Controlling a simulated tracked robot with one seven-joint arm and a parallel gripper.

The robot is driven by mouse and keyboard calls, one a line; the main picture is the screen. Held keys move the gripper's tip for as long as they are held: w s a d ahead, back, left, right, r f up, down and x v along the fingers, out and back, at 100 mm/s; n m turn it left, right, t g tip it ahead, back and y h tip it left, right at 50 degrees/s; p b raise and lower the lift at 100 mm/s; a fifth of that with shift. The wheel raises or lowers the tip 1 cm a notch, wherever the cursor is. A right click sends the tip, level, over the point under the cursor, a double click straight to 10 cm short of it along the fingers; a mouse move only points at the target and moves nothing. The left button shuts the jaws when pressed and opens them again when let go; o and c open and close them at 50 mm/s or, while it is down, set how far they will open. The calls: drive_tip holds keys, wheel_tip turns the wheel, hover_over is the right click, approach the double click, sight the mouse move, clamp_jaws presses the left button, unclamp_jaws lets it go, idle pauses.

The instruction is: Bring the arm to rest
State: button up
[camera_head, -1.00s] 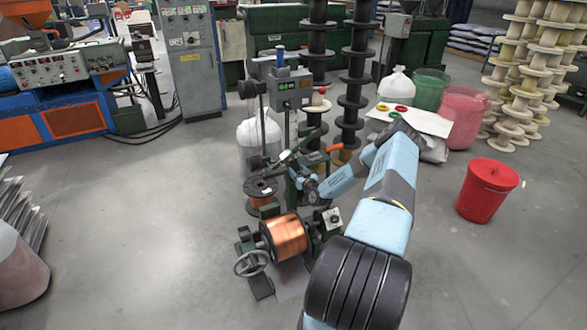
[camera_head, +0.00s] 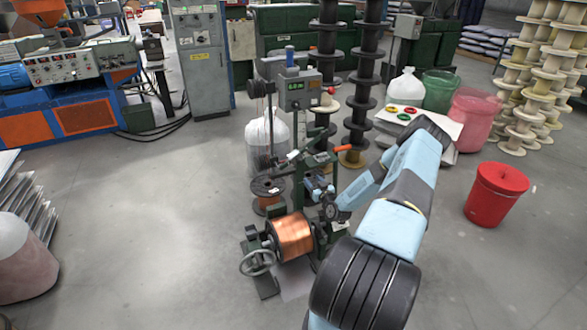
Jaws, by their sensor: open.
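The fingers are hard to make out against the winder. The copper spool sits on its side in the winder, beside a handwheel (camera_head: 257,262).
A smaller copper spool (camera_head: 267,188) stands behind the winder. A control box (camera_head: 299,90) tops its post. Tall stacks of black spools (camera_head: 358,103) stand behind. A red bucket (camera_head: 495,195) is at the right. The floor (camera_head: 150,230) at left is clear.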

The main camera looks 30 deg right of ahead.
drive_tip(key=w+a+r+n+g+y, duration=0.1)
drive_tip(key=w+a+r+n+g, duration=0.2)
drive_tip(key=r, duration=0.6)
drive_tip(key=w+a+r+n+g+y, duration=0.1)
drive_tip(key=w+a+r+g, duration=0.2)
drive_tip(key=r, duration=0.6)
drive_tip(key=s+a+r+g+h, duration=0.1)
drive_tip(key=s+a+r, duration=0.2)
drive_tip(key=r, duration=0.4)
drive_tip(key=s+a+r+g, duration=0.1)
drive_tip(key=s+a+r, duration=0.3)
drive_tip(key=r, duration=0.3)
drive_tip(key=s+a+r+g+h, duration=0.1)
drive_tip(key=s+a+r, duration=0.2)
drive_tip(key=r, duration=0.4)
drive_tip(key=s+a+r+m+g+h, duration=0.1)
drive_tip(key=s+a+r, duration=0.4)
drive_tip(key=s, duration=0.4)
drive_tip(key=s+a+r+m+g, duration=0.1)
drive_tip(key=s+a+r, duration=0.3)
drive_tip(key=s+r, duration=0.4)
drive_tip(key=s+a+r+y, duration=0.1)
drive_tip(key=s+a, duration=0.2)
drive_tip(key=s, duration=0.7)
drive_tip(key=s+a+r+m+g+y, duration=0.1)
drive_tip(key=s+a, duration=0.2)
drive_tip(key=s, duration=0.8)
drive_tip(key=shift+s+a+r, duration=0.15)
drive_tip(key=shift+s+r, duration=0.05)
drive_tip(key=shift+r, duration=0.05)
